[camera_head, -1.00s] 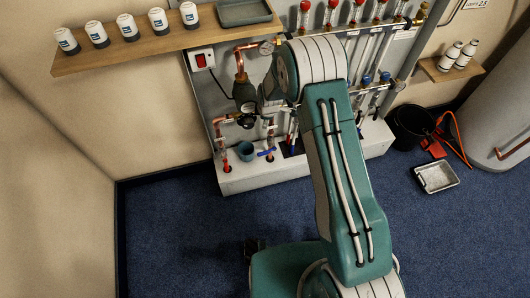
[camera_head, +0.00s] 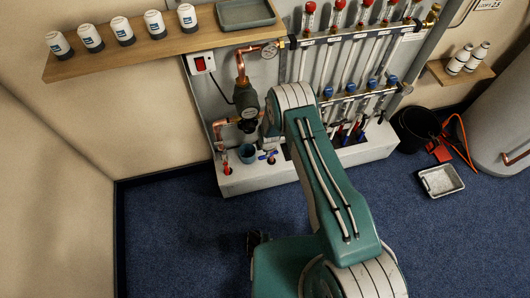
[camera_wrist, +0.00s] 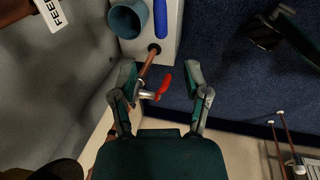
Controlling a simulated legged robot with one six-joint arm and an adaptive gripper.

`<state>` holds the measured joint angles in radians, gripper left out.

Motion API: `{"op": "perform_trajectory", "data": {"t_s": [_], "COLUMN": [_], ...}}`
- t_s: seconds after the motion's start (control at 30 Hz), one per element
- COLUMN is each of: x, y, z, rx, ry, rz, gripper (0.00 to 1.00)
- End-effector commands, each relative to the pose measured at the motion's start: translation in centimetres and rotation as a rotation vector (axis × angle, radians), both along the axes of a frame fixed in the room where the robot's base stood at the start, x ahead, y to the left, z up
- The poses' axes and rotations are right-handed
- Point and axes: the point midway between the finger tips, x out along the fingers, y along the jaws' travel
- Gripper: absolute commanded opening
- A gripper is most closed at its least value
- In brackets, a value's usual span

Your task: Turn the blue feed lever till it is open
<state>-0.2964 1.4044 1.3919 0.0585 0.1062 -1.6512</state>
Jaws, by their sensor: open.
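The blue lever (camera_head: 268,155) sits low on the white ledge, right of a small teal cup. In the wrist view a long blue handle (camera_wrist: 161,18) shows at the top edge, cut off by the frame. A red lever (camera_wrist: 164,80) on a copper pipe shows between my fingers in the picture; I cannot tell whether they touch it. My gripper (camera_wrist: 165,84) is open, with its fingers spread and nothing held. The blue handle is beyond the fingertips in the picture. In the head view my gripper is hidden behind my arm.
The teal cup (camera_wrist: 128,19) stands on the ledge (camera_head: 320,165) beside the blue handle. A FEED label (camera_wrist: 50,12) is on the wall at upper left. A dark gauge and pump body (camera_head: 247,103) stands above. A black bucket (camera_head: 416,128) and a tray (camera_head: 441,181) are right.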

Motion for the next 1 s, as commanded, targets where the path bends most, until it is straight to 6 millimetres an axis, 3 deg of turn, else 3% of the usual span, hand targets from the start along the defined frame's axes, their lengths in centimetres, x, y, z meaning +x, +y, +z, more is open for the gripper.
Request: {"op": "perform_trajectory", "data": {"t_s": [0.17,0.7,1.0], "x": [0.2,1.7,2.3], "y": [0.1,0.6,0.8], "z": [-1.3,-8.4,-10.5], "rx": [-0.001,-0.001,-0.001], "ry": [0.0,0.0,0.0], "rz": [0.005,0.004,0.003], "gripper": [0.61,0.61,0.61]}}
